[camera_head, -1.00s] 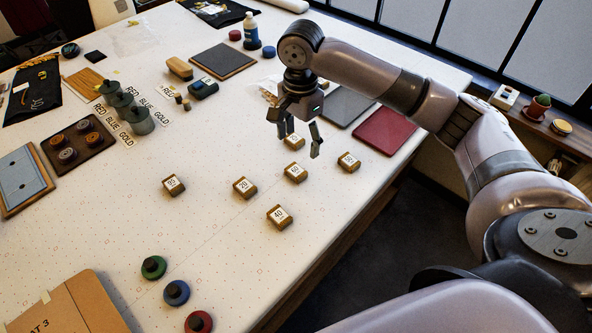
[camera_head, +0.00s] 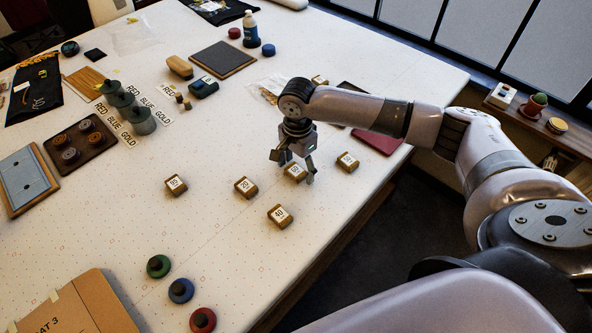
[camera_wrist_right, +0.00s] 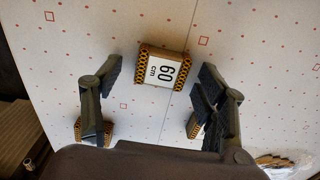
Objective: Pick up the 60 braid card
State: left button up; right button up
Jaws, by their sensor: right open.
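The 60 braid card (camera_wrist_right: 162,68) is a white "60 cm" label on a small brown block with yellow honeycomb-patterned ends, flat on the table. In the head view it appears to be the block (camera_head: 295,171) at my right gripper (camera_head: 293,168), partly covered by it; its label is too small to read surely there. My right gripper is open and empty above it. In the wrist view the fingers (camera_wrist_right: 158,98) are apart on either side, with the card slightly beyond their tips. My left gripper is not in view.
Similar labelled blocks lie close by: one to the right (camera_head: 347,162), one to the left (camera_head: 245,187) and one nearer (camera_head: 279,216). In the wrist view, blocks sit behind the left (camera_wrist_right: 82,130) and right (camera_wrist_right: 193,125) fingers. The table edge is to the right.

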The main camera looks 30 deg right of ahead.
jog(key=shift+c, duration=0.2)
jog(key=c, duration=1)
jog(key=shift+r, duration=0.1)
